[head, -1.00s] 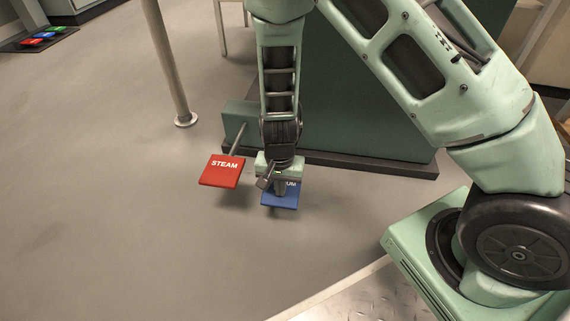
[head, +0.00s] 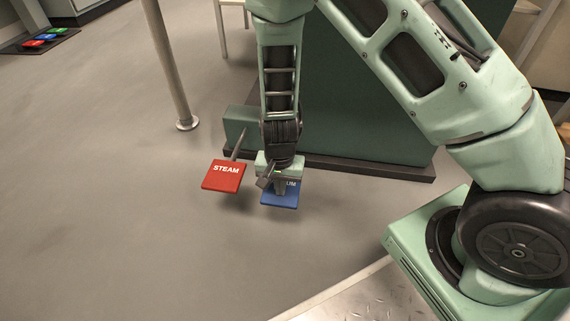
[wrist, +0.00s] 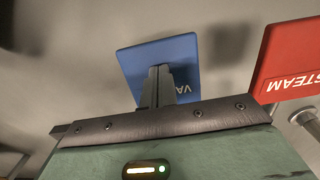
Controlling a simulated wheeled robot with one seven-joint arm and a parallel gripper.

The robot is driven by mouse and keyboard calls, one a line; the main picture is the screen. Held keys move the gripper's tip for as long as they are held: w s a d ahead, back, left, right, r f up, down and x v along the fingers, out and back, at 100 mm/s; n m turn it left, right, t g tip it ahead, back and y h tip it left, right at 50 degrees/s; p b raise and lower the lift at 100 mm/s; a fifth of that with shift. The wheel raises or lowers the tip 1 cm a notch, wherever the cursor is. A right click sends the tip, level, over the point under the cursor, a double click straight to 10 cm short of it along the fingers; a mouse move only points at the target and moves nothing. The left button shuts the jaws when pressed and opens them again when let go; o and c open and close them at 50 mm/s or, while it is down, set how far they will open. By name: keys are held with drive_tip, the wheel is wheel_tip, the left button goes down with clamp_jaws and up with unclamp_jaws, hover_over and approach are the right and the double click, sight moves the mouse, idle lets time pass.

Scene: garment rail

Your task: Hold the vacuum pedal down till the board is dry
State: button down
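The blue vacuum pedal (head: 281,199) sticks out low in front of the green cabinet, partly hidden by my gripper. It also shows in the wrist view (wrist: 182,50), its lettering partly covered. My gripper (head: 280,192) points down over the pedal. In the wrist view its two fingers (wrist: 160,84) are together with nothing between them, their tips against or just above the pedal's face. I cannot tell contact or how far the pedal is pressed. The red steam pedal (head: 223,176) is just left of it, clear of my gripper. No board surface or dryness sign is identifiable.
The green cabinet (head: 360,120) with a dark plinth stands behind the pedals. A metal post (head: 170,70) rises from the floor to the left. A dark mat (head: 60,36) with red, green and blue pads lies far left. The floor in front and left is clear.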

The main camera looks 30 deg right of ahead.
wheel_tip(320, 180, up, 7)
drive_tip(key=p, duration=0.7)
drive_tip(key=shift+r, duration=0.15)
drive_tip(key=s+a+r+n+y+p, duration=0.1)
drive_tip(key=s+a+r+n+p, duration=0.15)
drive_tip(key=r, duration=0.55)
drive_tip(key=s+a+r+n+y+p, duration=0.1)
drive_tip(key=s+a+r+n+p, duration=0.15)
drive_tip(key=r, duration=0.55)
drive_tip(key=s+a+r+n+p, duration=0.2)
drive_tip(key=s+a+r+p, duration=0.15)
drive_tip(key=r, duration=0.55)
drive_tip(key=s+d+r+n+h+p, duration=0.1)
drive_tip(key=s+d+r+n+p, duration=0.2)
drive_tip(key=s+r+n+p, duration=0.75)
wheel_tip(320, 180, up, 43)
drive_tip(key=m+p, duration=0.2)
drive_tip(key=p, duration=3)
drive_tip(key=shift+s+a+m, duration=0.3)
drive_tip(key=shift+s+m, duration=0.05)
drive_tip(key=shift+s, duration=0.1)
